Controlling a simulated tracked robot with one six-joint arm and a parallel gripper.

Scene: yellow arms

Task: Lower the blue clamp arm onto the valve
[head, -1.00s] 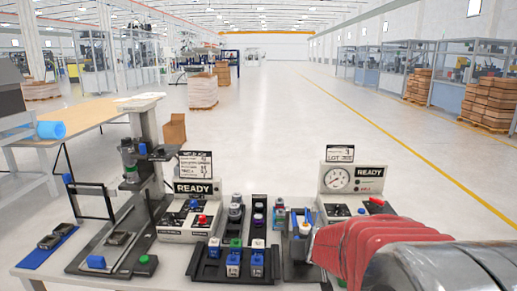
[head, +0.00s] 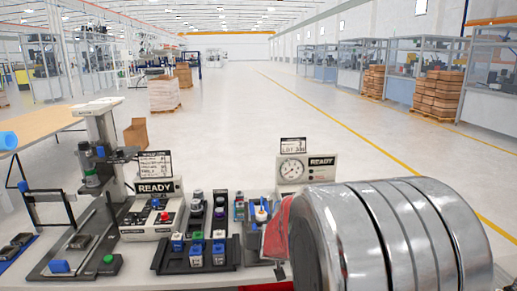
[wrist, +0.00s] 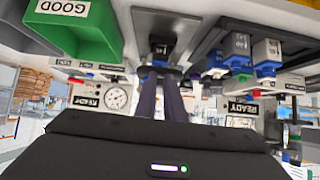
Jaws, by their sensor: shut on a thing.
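My gripper (wrist: 161,80) points away from the wrist camera, its two dark fingers close together and shut at the dark clamp fixture (wrist: 158,22). Blue of the clamp arm (wrist: 160,64) shows at the fingertips, which hide most of it. In the head view the blue clamp arm (head: 262,203) is a small blue piece at the fixture, just left of my red and silver arm. My gripper is hidden there behind my arm. I cannot make out the valve clearly in either view.
A READY gauge box (head: 291,170) stands behind the fixture. Trays with blue-capped parts (head: 197,252) lie to its left, beside another READY box (head: 153,212) and a tall press (head: 97,150). A green GOOD bin (wrist: 85,30) is close by in the wrist view.

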